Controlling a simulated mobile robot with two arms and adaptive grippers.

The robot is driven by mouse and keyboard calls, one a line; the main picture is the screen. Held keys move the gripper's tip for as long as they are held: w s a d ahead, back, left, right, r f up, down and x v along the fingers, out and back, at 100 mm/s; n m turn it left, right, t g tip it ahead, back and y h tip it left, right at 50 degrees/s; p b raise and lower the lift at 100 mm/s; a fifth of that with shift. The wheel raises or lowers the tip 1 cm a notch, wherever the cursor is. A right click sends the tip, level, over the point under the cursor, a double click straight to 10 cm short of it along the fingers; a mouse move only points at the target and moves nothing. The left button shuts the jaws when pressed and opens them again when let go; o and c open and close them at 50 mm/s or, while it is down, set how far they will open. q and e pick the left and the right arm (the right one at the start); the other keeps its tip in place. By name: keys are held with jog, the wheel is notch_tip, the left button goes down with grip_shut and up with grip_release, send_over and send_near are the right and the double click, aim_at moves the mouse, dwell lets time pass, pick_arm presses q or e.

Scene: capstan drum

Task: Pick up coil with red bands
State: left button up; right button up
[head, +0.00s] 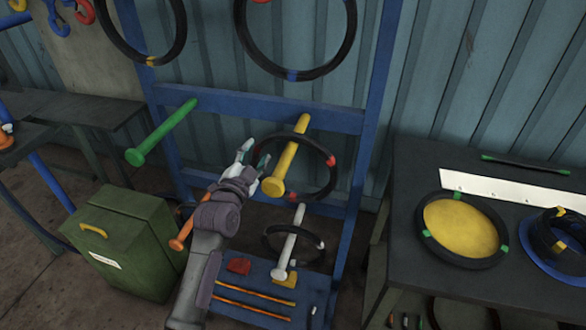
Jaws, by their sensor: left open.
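The coil with red bands (334,178) is a black ring with red bands, hanging on the yellow peg (286,167) of the blue rack. Red bands show at its right side and bottom. My left gripper (255,159) is open, with its fingers at the left side of this coil, near its rim. I cannot tell whether the fingers touch the coil or stand in front of it. The gripper partly hides the coil's left side. My right gripper is not in view.
A green peg (160,134) is bare on the left; a white peg (289,243) below holds a smaller coil (268,246). A large coil with a blue band (345,50) hangs above. A green box (125,240) stands left, a dark table (410,190) right.

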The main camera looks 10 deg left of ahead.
aim_at(262, 144)
pick_arm(q)
jog(key=w+p, duration=0.1)
jog(key=w, duration=0.4)
jog(key=shift+d, duration=0.2)
jog(key=shift+c, duration=0.2)
grip_shut()
jog(key=shift+r, duration=0.2)
